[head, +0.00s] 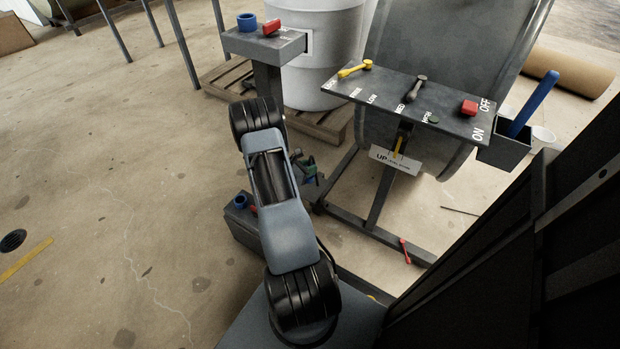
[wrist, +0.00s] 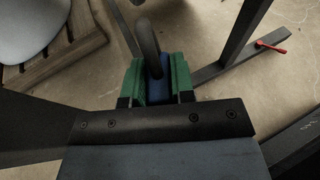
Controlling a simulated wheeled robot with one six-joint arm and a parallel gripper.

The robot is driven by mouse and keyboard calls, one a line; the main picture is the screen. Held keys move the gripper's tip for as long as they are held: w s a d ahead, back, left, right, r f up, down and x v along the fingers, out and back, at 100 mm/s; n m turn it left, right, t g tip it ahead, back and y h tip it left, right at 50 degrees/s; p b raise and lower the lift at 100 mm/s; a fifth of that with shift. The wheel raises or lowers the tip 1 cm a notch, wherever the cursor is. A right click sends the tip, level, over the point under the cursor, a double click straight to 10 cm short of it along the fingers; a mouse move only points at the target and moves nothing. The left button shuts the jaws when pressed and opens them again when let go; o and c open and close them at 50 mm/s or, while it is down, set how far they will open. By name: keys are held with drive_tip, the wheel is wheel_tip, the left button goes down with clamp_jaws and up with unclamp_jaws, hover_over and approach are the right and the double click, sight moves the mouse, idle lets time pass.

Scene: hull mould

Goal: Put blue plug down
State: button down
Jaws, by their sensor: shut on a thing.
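My gripper shows in the wrist view (wrist: 157,80) with its green fingers shut on the blue plug (wrist: 158,92). Only part of the plug shows between the fingers. A dark rounded bar (wrist: 149,42) stands up in front of it and partly covers it; I cannot tell whether it belongs to the plug. In the head view my gripper (head: 311,170) is small and mostly hidden behind my arm, near the foot of the mould stand. The plug cannot be made out clearly there.
A low grey box with a blue piece (head: 240,202) and a red piece stands left of my arm. A pedestal (head: 262,42) holds a blue ring (head: 247,22) and red block (head: 271,27). The lever panel (head: 400,97) and stand are at right. The left floor is mostly clear.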

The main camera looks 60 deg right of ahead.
drive_tip(key=d+f+b, duration=0.1)
drive_tip(key=f, duration=0.1)
drive_tip(key=f+b, duration=0.1)
drive_tip(key=f, duration=0.1)
drive_tip(key=w+d+f+b, duration=0.1)
drive_tip(key=f, duration=0.1)
drive_tip(key=shift+d+f, duration=0.2)
drive_tip(key=shift+d, duration=0.1)
drive_tip(key=shift+r, duration=0.1)
drive_tip(key=c, duration=1)
unclamp_jaws()
drive_tip(key=shift+o, duration=0.2)
